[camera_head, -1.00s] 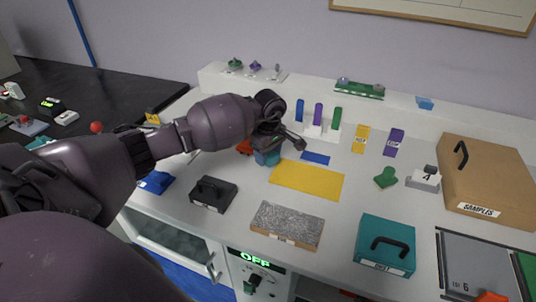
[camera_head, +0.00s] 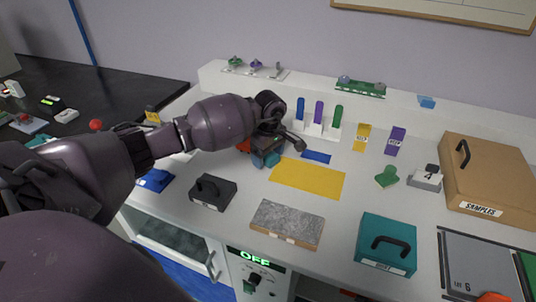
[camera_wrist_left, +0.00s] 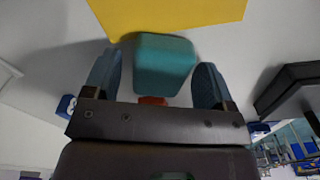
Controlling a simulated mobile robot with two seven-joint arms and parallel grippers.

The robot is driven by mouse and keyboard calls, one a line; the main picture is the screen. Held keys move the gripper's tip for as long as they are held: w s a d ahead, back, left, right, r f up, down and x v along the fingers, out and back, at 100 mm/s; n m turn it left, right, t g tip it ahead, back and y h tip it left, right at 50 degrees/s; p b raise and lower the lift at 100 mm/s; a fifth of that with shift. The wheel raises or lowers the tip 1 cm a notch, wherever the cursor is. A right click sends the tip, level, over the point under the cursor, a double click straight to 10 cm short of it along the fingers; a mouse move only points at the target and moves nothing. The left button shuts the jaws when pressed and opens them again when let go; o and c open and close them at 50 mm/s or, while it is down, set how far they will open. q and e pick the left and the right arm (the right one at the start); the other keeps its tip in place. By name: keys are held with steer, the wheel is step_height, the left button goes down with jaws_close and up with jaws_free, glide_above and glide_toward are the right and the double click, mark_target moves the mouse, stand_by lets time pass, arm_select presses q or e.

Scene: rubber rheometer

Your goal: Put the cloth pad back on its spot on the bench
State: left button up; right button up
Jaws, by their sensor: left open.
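A teal block-like pad (camera_wrist_left: 165,62), which I take to be the cloth pad, lies between the two fingers of my left gripper (camera_wrist_left: 158,82) in the left wrist view. The fingers are apart, one on each side of it, with a visible gap on both sides. In the head view the left gripper (camera_head: 268,157) is at the left end of the yellow mat (camera_head: 308,180), and it hides most of the pad. A flat blue rectangle (camera_head: 316,157) lies on the bench just right of the gripper. My right gripper is not in view.
A black case (camera_head: 213,193), a grey speckled slab (camera_head: 287,224) and a teal case (camera_head: 387,244) stand along the front of the bench. Coloured upright pieces (camera_head: 318,115) stand behind the gripper. A brown SAMPLES case (camera_head: 490,180) is at the right. The yellow mat is bare.

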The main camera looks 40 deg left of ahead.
mark_target(269, 155)
arm_select(q)
steer(key=shift+r+p, duration=0.3)
steer(key=shift+r, duration=0.2)
step_height(269, 155, up, 12)
steer(key=shift+d, duration=0.2)
steer(key=shift+f, duration=0.1)
stand_by(0.3)
steer(key=shift+s, duration=0.1)
